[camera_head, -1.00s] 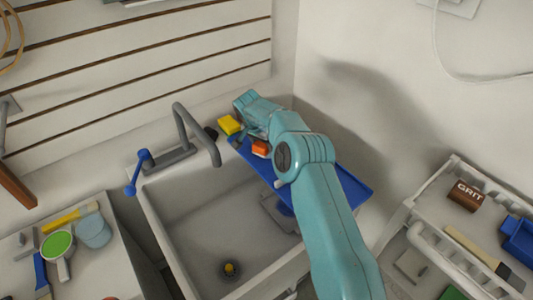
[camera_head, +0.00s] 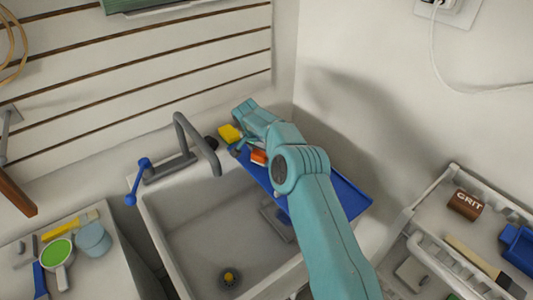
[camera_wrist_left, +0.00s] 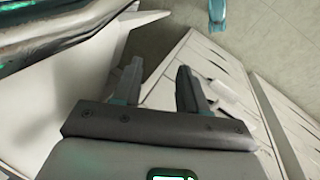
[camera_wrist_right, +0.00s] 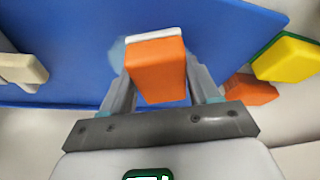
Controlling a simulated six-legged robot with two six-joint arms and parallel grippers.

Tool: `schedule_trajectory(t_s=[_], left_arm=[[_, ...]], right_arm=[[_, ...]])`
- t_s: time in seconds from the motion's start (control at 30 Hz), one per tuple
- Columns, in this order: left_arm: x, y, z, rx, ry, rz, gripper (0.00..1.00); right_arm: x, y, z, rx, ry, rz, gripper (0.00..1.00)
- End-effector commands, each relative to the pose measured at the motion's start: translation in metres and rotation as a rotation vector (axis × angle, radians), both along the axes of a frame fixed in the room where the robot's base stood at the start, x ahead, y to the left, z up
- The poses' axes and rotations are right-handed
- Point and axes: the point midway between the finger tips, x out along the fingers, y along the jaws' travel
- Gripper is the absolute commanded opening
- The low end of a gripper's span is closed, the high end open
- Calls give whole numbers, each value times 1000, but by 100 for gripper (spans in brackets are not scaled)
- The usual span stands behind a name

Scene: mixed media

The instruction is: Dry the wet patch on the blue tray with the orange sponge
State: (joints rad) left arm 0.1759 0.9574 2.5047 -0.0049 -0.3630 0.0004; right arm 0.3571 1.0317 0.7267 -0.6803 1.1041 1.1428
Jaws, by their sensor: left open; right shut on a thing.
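My right gripper (camera_wrist_right: 155,75) is shut on the orange sponge (camera_wrist_right: 155,68), which has a white layer on its far side. The sponge is over the blue tray (camera_wrist_right: 220,25) in the right wrist view; I cannot tell whether it touches. A pale blue wet patch (camera_wrist_right: 117,52) shows just left of the sponge, partly hidden by sponge and finger. In the head view the tray (camera_head: 348,192) lies along the sink's right side, partly hidden by my right arm. Orange (camera_head: 259,157) shows by my right gripper (camera_head: 246,151). My left gripper (camera_wrist_left: 160,68) is open and empty, away from the tray.
A yellow-and-green sponge (camera_wrist_right: 288,58), another orange block (camera_wrist_right: 250,90) and a beige block (camera_wrist_right: 22,68) lie around the tray. The sink (camera_head: 205,235) has a grey faucet (camera_head: 190,145) at its back left. A brown GRIT can (camera_head: 467,204) stands on the right-hand cart.

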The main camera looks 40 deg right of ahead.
Motion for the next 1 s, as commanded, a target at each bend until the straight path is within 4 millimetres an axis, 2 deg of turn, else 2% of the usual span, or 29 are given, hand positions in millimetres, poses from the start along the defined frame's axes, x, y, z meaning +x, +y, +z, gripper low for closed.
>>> schedule_trajectory(t_s=[0.03, 0.2, 0.57, 1.0], left_arm=[[0, 0, 11, 0, 0, 0, 43], [0, 0, 21, 0, 0, 0, 43], [0, 0, 20, 0, 0, 0, 43], [0, 0, -24, 0, 0, 0, 43]], right_arm=[[4, 3, 3, 3, 1, 1, 10], [13, 6, 0, 3, 2, 3, 10], [14, 6, -2, 3, 1, 2, 10], [-15, -3, -6, 1, 2, 2, 10]])
